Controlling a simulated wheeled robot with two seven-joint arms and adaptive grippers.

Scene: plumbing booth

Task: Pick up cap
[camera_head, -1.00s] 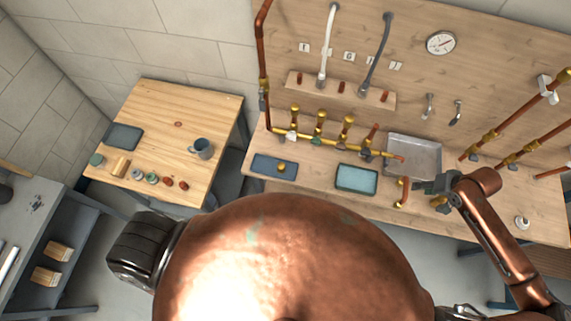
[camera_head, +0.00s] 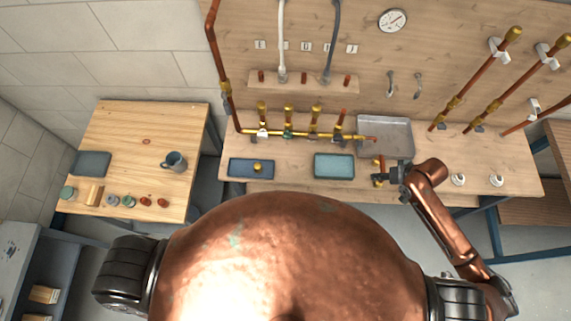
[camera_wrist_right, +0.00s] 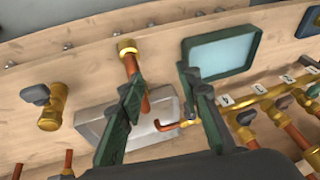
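A small brass cap-like piece (camera_head: 257,167) sits on the dark blue mat (camera_head: 238,168) at the left of the workbench. My right gripper (camera_head: 388,179) is above the bench's front edge, well to the right of that piece and apart from it. In the right wrist view, its two dark green fingers (camera_wrist_right: 163,92) are spread wide, with nothing held between them. A copper pipe with a brass end (camera_wrist_right: 128,50) shows partly behind one finger. The brass piece is not visible in the wrist view. My left gripper is not in view.
A teal tray (camera_head: 333,167) lies between the mat and my right gripper. A grey metal tray (camera_head: 397,133) and the brass valve manifold (camera_head: 290,133) stand behind. White fittings (camera_head: 458,180) sit at the right. A side table (camera_head: 130,140) holds a mug (camera_head: 174,161).

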